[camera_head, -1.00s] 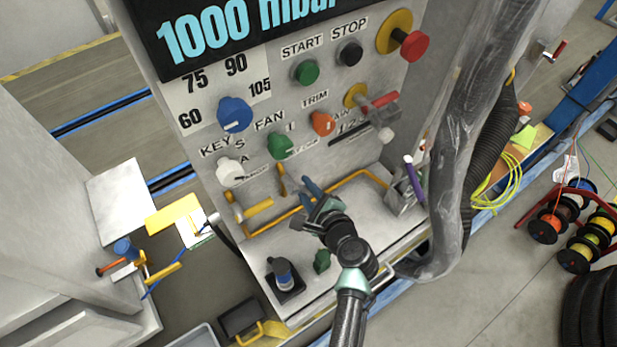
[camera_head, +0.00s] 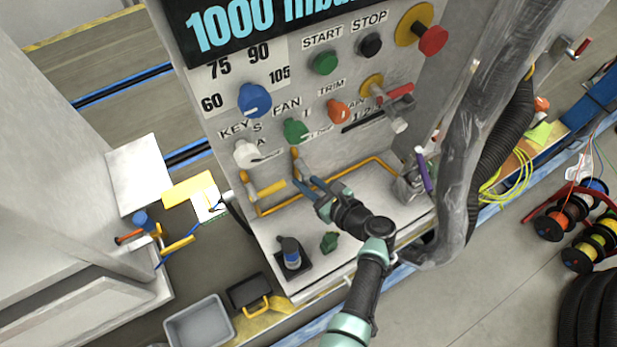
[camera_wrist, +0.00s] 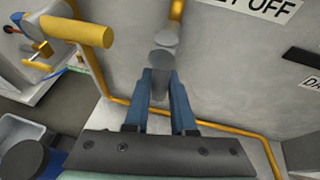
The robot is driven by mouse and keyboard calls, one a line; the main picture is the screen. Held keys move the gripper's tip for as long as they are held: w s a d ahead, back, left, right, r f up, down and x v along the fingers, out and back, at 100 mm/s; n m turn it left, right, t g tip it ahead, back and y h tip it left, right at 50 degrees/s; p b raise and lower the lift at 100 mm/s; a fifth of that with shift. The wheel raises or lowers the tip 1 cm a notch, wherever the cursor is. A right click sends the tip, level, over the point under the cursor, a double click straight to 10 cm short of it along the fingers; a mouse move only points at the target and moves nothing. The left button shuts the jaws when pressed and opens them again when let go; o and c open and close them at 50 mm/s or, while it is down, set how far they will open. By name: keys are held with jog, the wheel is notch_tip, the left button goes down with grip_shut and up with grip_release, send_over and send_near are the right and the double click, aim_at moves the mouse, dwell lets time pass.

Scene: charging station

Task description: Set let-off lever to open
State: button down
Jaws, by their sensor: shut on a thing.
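The let-off lever (camera_head: 303,170) is on the front panel, with a yellow upper part and a grey handle. In the wrist view its grey handle (camera_wrist: 161,62) hangs down between the two blue fingers. My gripper (camera_head: 302,187) is shut on this handle; it also shows in the wrist view (camera_wrist: 160,88). The fingers hide the sides of the handle's lower part. The "LET OFF" label (camera_wrist: 262,5) is partly cut off at the top right of the wrist view.
A yellow-handled lever (camera_head: 268,190) is close on the left. A yellow pipe (camera_head: 350,173) runs along the panel base. A blue-grey knob (camera_head: 290,253) and a green one (camera_head: 329,241) stand on the ledge. A thick hose (camera_head: 462,150) hangs on the right.

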jog(key=shift+a, duration=0.1)
dwell(0.5)
jog(key=c, duration=0.8)
grip_release()
jog(key=shift+o, duration=0.2)
jog(key=shift+s, duration=0.1)
jog(key=v, duration=1.3)
